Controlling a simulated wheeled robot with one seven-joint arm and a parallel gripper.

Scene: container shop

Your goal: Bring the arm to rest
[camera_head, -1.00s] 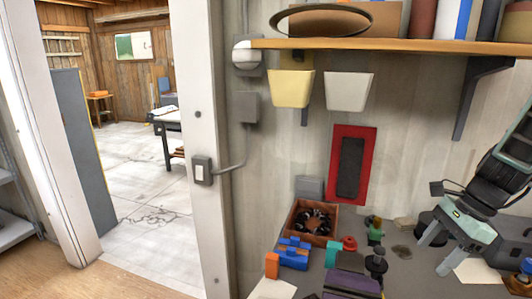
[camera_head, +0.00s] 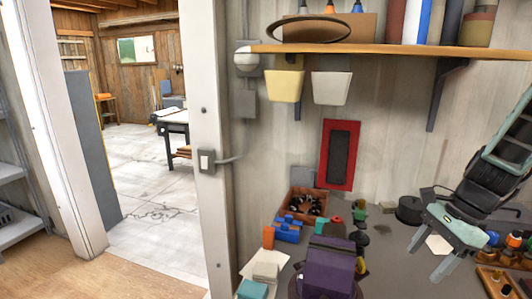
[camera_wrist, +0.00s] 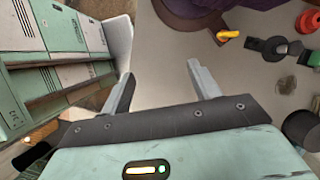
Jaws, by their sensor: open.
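My gripper (camera_head: 428,255) is at the right of the head view, above the workbench (camera_head: 385,262), with its fingers pointing down and to the left. The fingers are apart with nothing between them. In the wrist view my gripper (camera_wrist: 160,82) also shows open and empty, with the grey bench top (camera_wrist: 165,50) beyond it. My arm folds up toward the right edge of the head view.
A purple vise-like block (camera_head: 330,268) stands at the bench front. A wooden box (camera_head: 305,203) with dark contents sits by the wall, below a red-framed panel (camera_head: 338,155). A shelf (camera_head: 400,51) hangs above. A wooden rack (camera_head: 500,284) is at the right. A doorway opens left.

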